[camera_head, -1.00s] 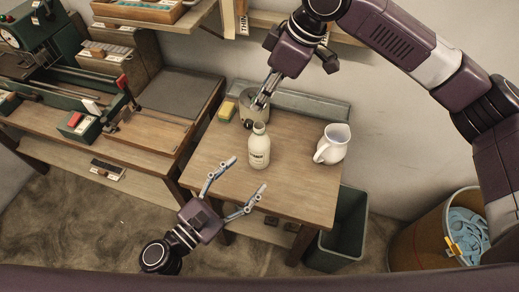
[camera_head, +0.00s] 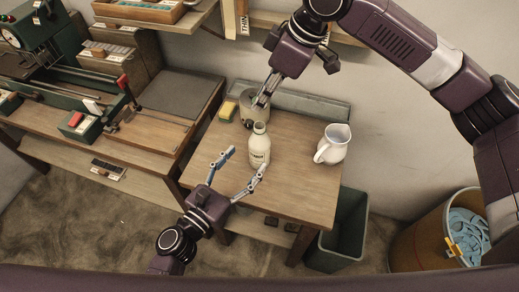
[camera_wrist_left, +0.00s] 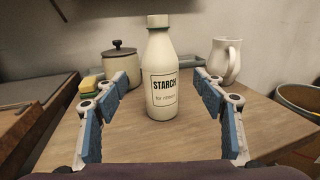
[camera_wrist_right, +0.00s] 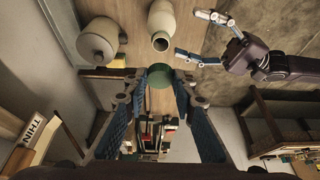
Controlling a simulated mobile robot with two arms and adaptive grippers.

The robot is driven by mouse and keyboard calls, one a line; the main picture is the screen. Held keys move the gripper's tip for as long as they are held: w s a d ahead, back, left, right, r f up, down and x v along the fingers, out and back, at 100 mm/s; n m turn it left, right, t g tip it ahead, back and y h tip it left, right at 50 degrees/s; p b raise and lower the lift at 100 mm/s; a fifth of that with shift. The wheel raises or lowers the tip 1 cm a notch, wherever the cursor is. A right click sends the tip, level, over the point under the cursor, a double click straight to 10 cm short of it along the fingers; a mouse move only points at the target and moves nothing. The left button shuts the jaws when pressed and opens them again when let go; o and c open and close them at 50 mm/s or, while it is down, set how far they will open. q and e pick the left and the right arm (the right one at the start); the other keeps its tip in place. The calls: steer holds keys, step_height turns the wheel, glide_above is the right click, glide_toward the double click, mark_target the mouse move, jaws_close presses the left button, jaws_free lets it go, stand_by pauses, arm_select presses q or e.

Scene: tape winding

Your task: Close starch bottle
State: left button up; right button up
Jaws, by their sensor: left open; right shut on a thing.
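The cream starch bottle (camera_head: 259,152) stands upright on the small wooden table. Its label reads STARCH in the left wrist view (camera_wrist_left: 164,95). Its mouth looks open in the right wrist view (camera_wrist_right: 160,42). My left gripper (camera_head: 247,160) is open at the near side of the bottle, its fingers spread to either side and apart from it. My right gripper (camera_head: 259,102) is above and behind the bottle, shut on a round green cap (camera_wrist_right: 159,76). The cap is not clearly seen in the head view.
On the table (camera_head: 295,190), a lidded grey pot (camera_wrist_left: 119,65) stands behind the bottle, a yellow-green sponge (camera_head: 228,110) lies at the back left, and a white pitcher (camera_head: 332,145) stands right. A green bin (camera_head: 345,230) is beside the table. The table's front right is clear.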

mark_target(254, 150)
arm_select(q)
steer(key=x, duration=0.8)
steer(key=shift+a, duration=0.1)
jaws_close()
arm_select(e)
steer(key=shift+f, duration=2.5)
steer(key=shift+f, duration=0.9)
steer(key=shift+f, duration=0.55)
